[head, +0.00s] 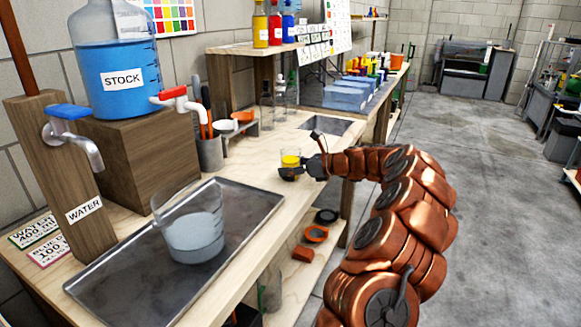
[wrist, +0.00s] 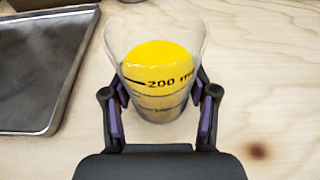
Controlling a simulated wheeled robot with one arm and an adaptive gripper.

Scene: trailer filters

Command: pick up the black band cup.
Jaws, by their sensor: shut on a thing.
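A clear cup with yellow contents (head: 290,158) is near the right edge of the wooden bench. The wrist view shows the same cup (wrist: 158,75), upright and wider at the top, with a black line and "200 m..." lettering on its side. Dark bands show lower down. My gripper (wrist: 160,105) has one finger on each side of the cup's lower part and is shut on it. In the head view my gripper (head: 297,170) reaches it from the right. I cannot tell whether the cup's base touches the bench.
A metal tray (head: 120,270) on the bench holds a large clear beaker (head: 195,235). The tray also shows at left in the wrist view (wrist: 78,60). The wood right of the cup is clear.

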